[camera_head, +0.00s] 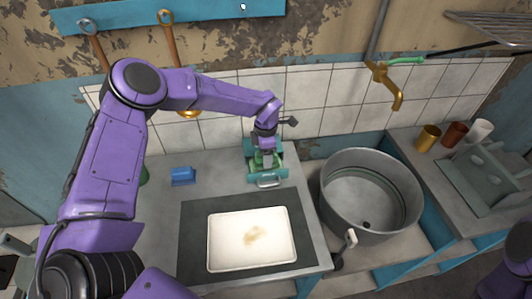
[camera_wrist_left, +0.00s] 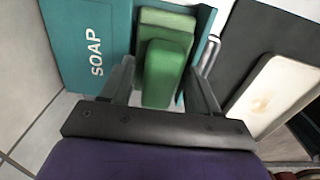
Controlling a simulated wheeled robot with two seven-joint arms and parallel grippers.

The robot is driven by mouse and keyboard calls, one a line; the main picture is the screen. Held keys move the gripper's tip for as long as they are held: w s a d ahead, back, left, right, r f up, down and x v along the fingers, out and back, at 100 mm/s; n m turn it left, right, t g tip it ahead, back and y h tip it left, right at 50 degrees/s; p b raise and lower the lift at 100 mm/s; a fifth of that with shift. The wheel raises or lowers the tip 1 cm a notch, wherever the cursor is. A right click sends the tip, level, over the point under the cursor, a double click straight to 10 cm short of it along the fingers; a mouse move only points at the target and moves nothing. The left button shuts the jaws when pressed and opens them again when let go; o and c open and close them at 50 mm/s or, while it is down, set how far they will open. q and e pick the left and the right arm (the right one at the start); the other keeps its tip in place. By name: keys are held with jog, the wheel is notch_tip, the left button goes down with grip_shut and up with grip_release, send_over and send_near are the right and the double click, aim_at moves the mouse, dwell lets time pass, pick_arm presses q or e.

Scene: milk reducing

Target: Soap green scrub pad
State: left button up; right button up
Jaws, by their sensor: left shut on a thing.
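The green scrub pad (camera_wrist_left: 166,62) is between the fingers of my left gripper (camera_wrist_left: 163,80) in the left wrist view. The gripper is shut on it. A teal soap box (camera_wrist_left: 88,42), marked SOAP, has its raised panel beside the pad, and the pad appears to be at or inside the box opening. In the head view, my left gripper (camera_head: 263,152) points down over the soap box (camera_head: 268,175), which stands on the counter by the tiled wall. The pad is mostly hidden there, with a little green showing. My right gripper is out of view.
A stained white tray (camera_head: 222,256) lies on a dark mat (camera_head: 192,222) in front of the box. A blue block (camera_head: 183,176) sits to the left. A round metal basin (camera_head: 368,165) stands right, below a brass tap (camera_head: 385,80). Cups (camera_head: 455,134) stand beyond it.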

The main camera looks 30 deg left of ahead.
pick_arm(q)
jog(key=shift+f+b, duration=0.35)
jog(key=shift+f, duration=0.05)
dwell(0.9)
jog(key=shift+s+f, duration=0.25)
jog(key=shift+f, duration=0.05)
dwell(1.6)
jog(key=r+p, duration=0.1)
jog(key=r, duration=0.1)
jog(key=r+p, duration=0.2)
jog(key=r, duration=0.1)
jog(key=r+p, duration=0.2)
jog(key=shift+w+r, duration=0.2)
jog(key=shift+w, duration=0.05)
dwell(0.6)
